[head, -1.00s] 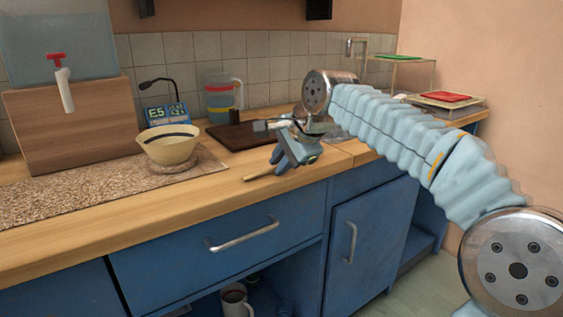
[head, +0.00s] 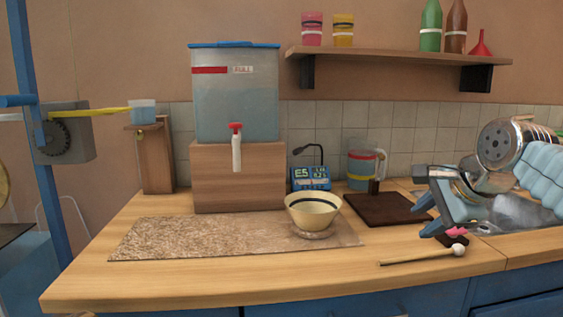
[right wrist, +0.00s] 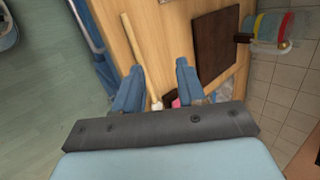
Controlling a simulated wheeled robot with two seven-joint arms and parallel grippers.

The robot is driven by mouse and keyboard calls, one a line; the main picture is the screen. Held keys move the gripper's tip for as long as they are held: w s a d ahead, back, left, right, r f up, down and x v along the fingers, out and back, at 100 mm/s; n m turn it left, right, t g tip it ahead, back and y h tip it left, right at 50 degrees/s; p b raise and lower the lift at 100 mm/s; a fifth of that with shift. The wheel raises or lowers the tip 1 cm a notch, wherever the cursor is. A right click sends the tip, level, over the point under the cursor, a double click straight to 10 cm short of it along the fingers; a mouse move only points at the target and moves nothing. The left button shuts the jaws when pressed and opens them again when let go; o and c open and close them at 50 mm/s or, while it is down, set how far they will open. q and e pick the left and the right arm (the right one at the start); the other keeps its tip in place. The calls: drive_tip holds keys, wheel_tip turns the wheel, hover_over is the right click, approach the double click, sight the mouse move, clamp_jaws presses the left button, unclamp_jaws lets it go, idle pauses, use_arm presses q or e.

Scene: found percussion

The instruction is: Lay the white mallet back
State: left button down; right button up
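The white mallet (head: 424,256) lies on the wooden counter near its front edge, its pale stick pointing left and its white ball head at the right end. In the right wrist view the mallet's stick (right wrist: 133,45) shows beside one finger, and its head is partly covered by the gripper. My right gripper (head: 429,216) is above the counter, behind and over the mallet's head end. Its blue fingers are apart with nothing between them, as the right wrist view (right wrist: 157,85) also shows. My left gripper is not in view.
A cream bowl (head: 313,210) stands on a speckled mat (head: 190,240). A dark board (head: 380,209) and a measuring jug (head: 361,166) are behind the mallet. A small pink-and-dark item (head: 456,233) lies beside its head.

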drive_tip(key=s+a+r+m+t+y+b, duration=0.1)
drive_tip(key=s+a+r+t+y+b, duration=0.1)
drive_tip(key=s+a+r+y, duration=0.2)
drive_tip(key=shift+s+a+r+m+t, duration=0.3)
drive_tip(key=shift+s+a+r, duration=1.6)
drive_tip(key=shift+s+r, duration=1.55)
